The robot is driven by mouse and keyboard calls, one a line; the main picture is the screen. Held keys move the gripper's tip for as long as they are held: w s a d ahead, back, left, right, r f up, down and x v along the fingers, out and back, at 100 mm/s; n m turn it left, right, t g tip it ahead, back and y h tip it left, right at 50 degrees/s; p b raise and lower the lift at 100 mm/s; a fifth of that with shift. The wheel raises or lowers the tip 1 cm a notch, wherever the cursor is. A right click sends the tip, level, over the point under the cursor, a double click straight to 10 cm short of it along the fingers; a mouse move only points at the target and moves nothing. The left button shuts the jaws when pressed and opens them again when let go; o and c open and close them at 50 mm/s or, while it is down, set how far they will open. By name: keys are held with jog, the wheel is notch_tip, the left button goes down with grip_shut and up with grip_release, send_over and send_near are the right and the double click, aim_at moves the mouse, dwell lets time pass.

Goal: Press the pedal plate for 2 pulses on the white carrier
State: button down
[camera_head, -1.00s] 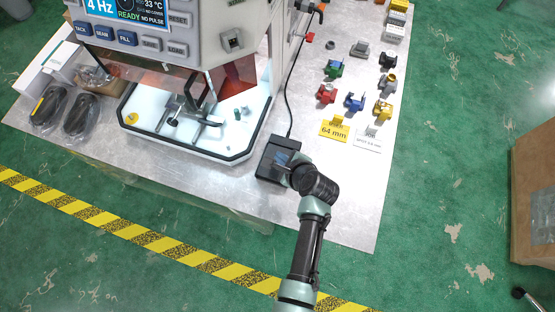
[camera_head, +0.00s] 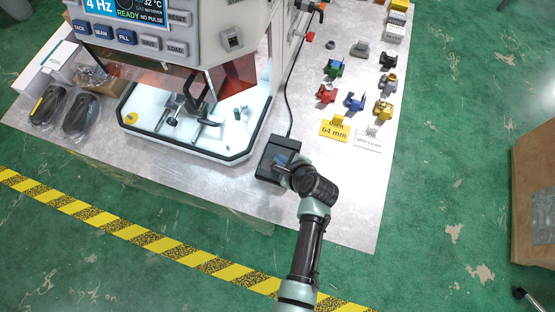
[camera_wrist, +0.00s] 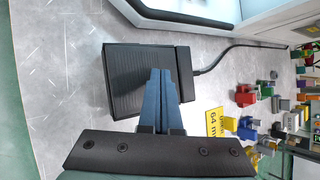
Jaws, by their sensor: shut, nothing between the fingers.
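The black pedal (camera_head: 268,158) lies on the grey table at the front right of the machine. Its ribbed plate shows in the wrist view (camera_wrist: 125,75). My gripper (camera_head: 284,163) is shut and empty, with its blue fingers over the plate's right part. In the wrist view its fingertips (camera_wrist: 161,72) overlap the plate; I cannot tell whether they touch it. The machine's screen (camera_head: 125,10) reads "4 Hz", "READY" and "NO PULSE". A dark fixture (camera_head: 195,103) stands in the lit white bay. I cannot make out which part is the white carrier.
A cable (camera_head: 287,105) runs from the pedal up along the machine's side. Several coloured clamps (camera_head: 355,101) and a yellow "64 mm" card (camera_head: 334,129) stand to the right. Bagged dark parts (camera_head: 80,115) lie at the left. The table's front strip is clear.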

jog(key=shift+s+f+b, duration=0.15)
jog(key=shift+f+b, duration=0.3)
jog(key=shift+f, duration=0.3)
dwell(0.3)
dwell(0.4)
jog(key=shift+r+p, duration=1.1)
jog(key=r+p, duration=0.5)
jog(key=shift+w+d+r, duration=0.1)
jog(key=shift+w, duration=0.3)
dwell(2.0)
